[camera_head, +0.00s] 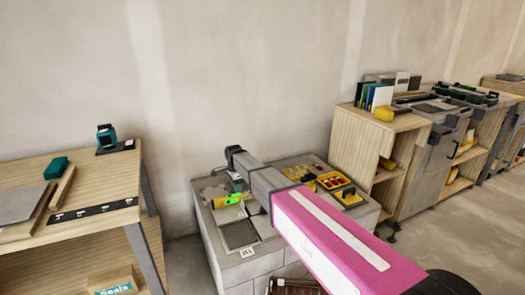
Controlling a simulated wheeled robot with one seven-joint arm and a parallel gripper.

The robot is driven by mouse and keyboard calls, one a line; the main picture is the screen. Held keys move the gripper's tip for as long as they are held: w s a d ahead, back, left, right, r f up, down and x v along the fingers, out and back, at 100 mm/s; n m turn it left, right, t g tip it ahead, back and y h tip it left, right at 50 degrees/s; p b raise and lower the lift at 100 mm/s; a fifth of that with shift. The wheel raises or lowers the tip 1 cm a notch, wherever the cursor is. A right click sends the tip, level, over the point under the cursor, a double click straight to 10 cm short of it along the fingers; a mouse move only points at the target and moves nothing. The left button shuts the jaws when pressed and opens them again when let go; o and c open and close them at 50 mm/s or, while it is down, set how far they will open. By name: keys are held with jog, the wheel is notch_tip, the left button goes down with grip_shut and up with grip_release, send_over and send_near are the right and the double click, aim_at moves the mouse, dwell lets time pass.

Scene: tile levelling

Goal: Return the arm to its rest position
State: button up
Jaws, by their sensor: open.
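My arm reaches from the lower right, with a pink-and-white link and a grey link, over a grey block workbench (232,267). My gripper (233,160) is at the dark far end of the arm, above the back left part of the bench. It is open, and I see nothing held in it. Its fingers are small and hard to make out at this angle. A yellow-green tool (228,200) lies on the bench below the arm's end. The arm hides the middle of the bench top.
A yellow tray (331,181) and other yellow items lie on the bench, right of my arm. A wooden table (97,177) stands at left, with a teal device (106,136). A wooden shelf (345,122) stands close at right. A brown crate (290,286) is in front.

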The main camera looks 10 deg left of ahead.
jog(key=s+d+n, duration=0.1)
jog(key=d, duration=0.3)
jog(key=s+d+f, duration=0.1)
jog(key=d, duration=0.4)
jog(key=s+d+n, duration=0.1)
jog(key=d, duration=0.4)
jog(key=shift+s+d+f+n, duration=0.15)
jog(key=shift+d+f+n, duration=0.1)
jog(key=shift+n, duration=0.05)
jog(key=s+d+n, duration=0.2)
jog(key=s+d, duration=0.4)
jog(key=d, duration=0.4)
jog(key=s+d+n, duration=0.3)
jog(key=s+d, duration=0.3)
jog(key=d, duration=0.4)
jog(key=s+d+f+n, duration=0.1)
jog(key=s+d+n, duration=0.2)
jog(key=s+d, duration=0.3)
jog(key=d, duration=0.5)
jog(key=shift+s, duration=0.15)
